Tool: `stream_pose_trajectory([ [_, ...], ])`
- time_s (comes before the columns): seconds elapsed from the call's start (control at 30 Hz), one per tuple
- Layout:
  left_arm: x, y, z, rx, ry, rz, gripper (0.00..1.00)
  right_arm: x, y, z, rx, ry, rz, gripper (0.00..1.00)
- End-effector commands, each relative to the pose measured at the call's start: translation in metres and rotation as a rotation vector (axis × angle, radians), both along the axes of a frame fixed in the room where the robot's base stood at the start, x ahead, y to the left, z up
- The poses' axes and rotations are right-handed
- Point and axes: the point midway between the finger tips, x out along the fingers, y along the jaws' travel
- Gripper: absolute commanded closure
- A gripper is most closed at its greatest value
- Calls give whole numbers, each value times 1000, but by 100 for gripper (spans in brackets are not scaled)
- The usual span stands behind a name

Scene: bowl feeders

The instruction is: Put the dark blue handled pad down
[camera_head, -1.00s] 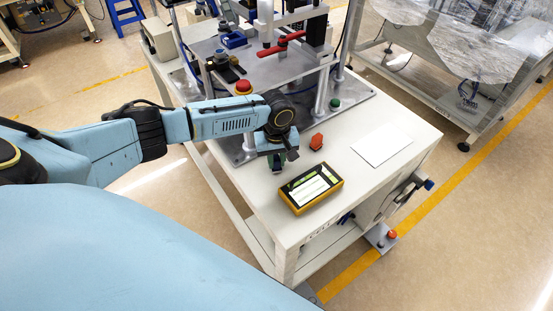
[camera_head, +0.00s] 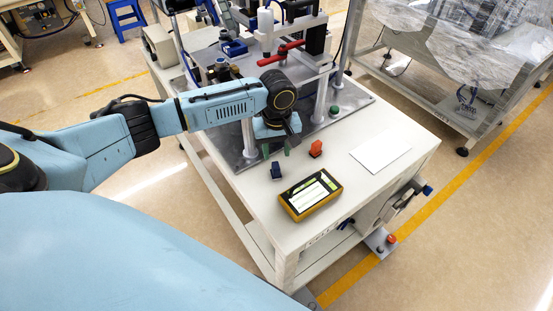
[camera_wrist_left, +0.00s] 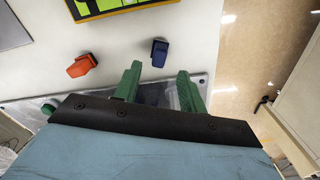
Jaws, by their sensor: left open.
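The dark blue handled pad (camera_head: 276,170) stands on the white tabletop, left of the yellow-edged tablet. It also shows in the left wrist view (camera_wrist_left: 159,52), just beyond the fingertips. My left gripper (camera_head: 277,150) is open and empty, above and behind the pad and apart from it. Its two green fingers (camera_wrist_left: 158,82) show spread in the wrist view, with nothing between them but the table and the metal plate edge. My right gripper is not in any view.
An orange-red handled pad (camera_head: 316,148) stands right of the gripper. The yellow-edged tablet (camera_head: 311,194) and a white sheet (camera_head: 381,153) lie on the table. The metal fixture (camera_head: 290,60) with posts rises behind. The table's left edge is close to the pad.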

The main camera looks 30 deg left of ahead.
Motion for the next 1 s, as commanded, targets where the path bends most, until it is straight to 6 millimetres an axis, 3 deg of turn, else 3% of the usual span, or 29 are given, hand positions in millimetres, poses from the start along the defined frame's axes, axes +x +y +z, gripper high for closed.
stream_pose_trajectory([
  [0.1, 1, 0, 24, 0, -3, -1, 59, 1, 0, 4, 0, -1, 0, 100],
  [0.3, 0, 0, 42, 0, 0, 0, 59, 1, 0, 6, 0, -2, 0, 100],
  [0.87, 0, 0, 44, 0, 0, -1, 59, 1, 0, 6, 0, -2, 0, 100],
  [1.0, -8, -13, 35, -10, -2, -59, 59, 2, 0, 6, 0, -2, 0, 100],
])
